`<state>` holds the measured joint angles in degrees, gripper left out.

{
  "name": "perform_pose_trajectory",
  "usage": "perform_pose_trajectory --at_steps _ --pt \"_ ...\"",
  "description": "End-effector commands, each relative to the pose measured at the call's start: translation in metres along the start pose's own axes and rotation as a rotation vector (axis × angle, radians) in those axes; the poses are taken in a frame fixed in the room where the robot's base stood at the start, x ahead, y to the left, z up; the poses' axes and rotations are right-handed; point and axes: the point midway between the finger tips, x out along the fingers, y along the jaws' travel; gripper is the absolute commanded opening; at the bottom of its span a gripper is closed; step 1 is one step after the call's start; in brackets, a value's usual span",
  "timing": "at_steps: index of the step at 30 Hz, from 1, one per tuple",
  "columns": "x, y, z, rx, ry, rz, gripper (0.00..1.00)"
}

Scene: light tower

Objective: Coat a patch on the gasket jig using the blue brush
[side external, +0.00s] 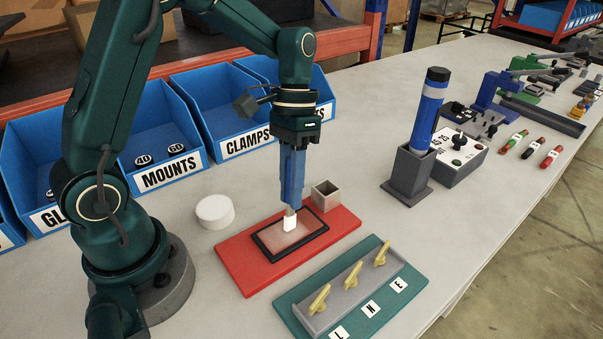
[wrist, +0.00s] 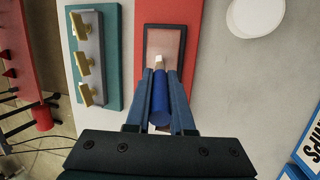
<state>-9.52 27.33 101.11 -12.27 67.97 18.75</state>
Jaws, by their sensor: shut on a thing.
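The gasket jig is a red plate (side external: 237,265) with a black rectangular frame (side external: 262,248) around a pinkish-brown patch (side external: 275,238). In the wrist view the red plate (wrist: 139,35) and patch (wrist: 165,43) lie ahead of the fingers. My gripper (side external: 291,200) is shut on the blue brush (wrist: 160,100), which points down, its pale tip (side external: 290,222) over the patch inside the frame. I cannot tell whether the tip touches the surface. The fingers hide much of the brush in the side view. A small grey square holder (side external: 326,196) stands on the plate's far end, with its top open.
A white round lid or disc (side external: 215,211) lies left of the jig. A green board (side external: 352,316) with yellow levers stands in front. Blue bins (side external: 156,130) line the back. A blue cylinder in a grey stand (side external: 408,172) and a switch box (side external: 460,157) stand right.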

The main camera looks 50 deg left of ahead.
Motion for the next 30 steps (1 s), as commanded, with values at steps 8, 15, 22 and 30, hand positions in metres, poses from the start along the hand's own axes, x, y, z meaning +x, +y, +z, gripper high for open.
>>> perform_pose_trajectory --at_steps 8,15,22,30 --pt "-0.006 -0.001 -0.025 0.001 0.001 -0.001 0.00" --pt "-0.009 -0.001 -0.041 0.001 0.001 -0.001 0.00" --pt "-0.010 -0.002 -0.054 0.001 0.000 -0.001 0.00" --pt "-0.008 -0.001 -0.034 0.000 -0.002 0.000 0.00"
